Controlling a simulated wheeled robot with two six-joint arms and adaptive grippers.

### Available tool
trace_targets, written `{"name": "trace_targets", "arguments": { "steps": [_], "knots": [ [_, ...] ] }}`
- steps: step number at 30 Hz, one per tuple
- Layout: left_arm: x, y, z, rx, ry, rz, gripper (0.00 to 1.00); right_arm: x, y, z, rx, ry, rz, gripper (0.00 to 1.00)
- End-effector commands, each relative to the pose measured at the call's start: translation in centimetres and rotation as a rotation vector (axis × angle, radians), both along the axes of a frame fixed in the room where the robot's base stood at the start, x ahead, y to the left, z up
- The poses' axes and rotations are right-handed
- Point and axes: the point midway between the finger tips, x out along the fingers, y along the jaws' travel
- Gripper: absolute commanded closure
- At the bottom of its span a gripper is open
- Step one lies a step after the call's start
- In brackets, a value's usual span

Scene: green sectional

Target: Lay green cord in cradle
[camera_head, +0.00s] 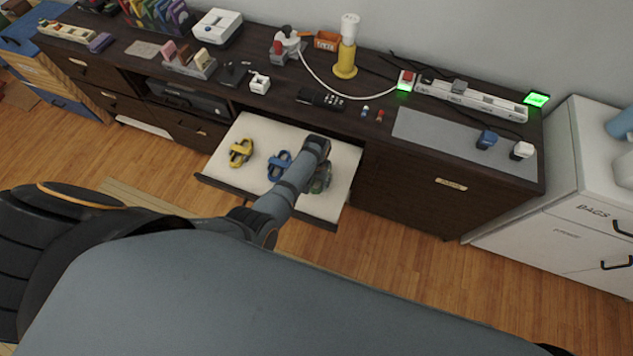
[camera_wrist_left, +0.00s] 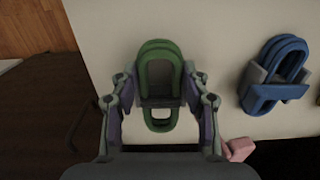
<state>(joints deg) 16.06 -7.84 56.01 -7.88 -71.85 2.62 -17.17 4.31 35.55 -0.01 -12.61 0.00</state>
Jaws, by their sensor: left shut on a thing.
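The green cord (camera_wrist_left: 160,54) is a coiled loop between the fingers of my left gripper (camera_wrist_left: 162,92) in the left wrist view. The fingers are shut on its sides. A dark grey piece crosses the middle of the coil; I cannot tell whether it is its cradle. In the head view the green cord (camera_head: 322,180) is partly hidden by my left gripper (camera_head: 319,168), at the right of the open drawer (camera_head: 262,128). A blue cord (camera_head: 279,165) and a yellow cord (camera_head: 241,152) lie in grey holders to its left. My right gripper is out of view.
The dark cabinet top holds a power strip (camera_head: 470,98), a yellow lamp-like stand (camera_head: 345,62), a grey mat (camera_head: 440,135) and several small items. The white drawer unit (camera_head: 555,225) stands at the right. A pink block (camera_wrist_left: 240,149) shows in the left wrist view.

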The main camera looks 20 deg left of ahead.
Motion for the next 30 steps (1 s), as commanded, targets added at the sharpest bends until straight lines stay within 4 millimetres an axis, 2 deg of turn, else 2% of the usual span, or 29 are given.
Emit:
{"name": "trace_targets", "arguments": {
  "steps": [1,11,12,17,26,30],
  "knots": [
    [-0.4,0.0,-0.5,0.0,0.008,0.0,0.86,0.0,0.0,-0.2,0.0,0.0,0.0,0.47],
    [-0.8,0.0,-0.9,0.001,0.016,0.0,0.86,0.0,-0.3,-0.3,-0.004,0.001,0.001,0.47],
    [-0.8,0.0,-0.9,0.001,0.017,0.0,0.48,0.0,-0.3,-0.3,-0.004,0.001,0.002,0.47],
    [-0.9,0.0,-1.0,0.001,0.019,0.0,0.27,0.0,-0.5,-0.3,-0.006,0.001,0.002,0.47],
    [-0.6,0.0,-0.7,0.0,0.012,0.0,0.27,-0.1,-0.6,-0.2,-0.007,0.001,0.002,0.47],
    [-0.4,0.0,0.6,0.0,0.008,0.0,0.27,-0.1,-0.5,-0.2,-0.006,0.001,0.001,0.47]
  ]
}}
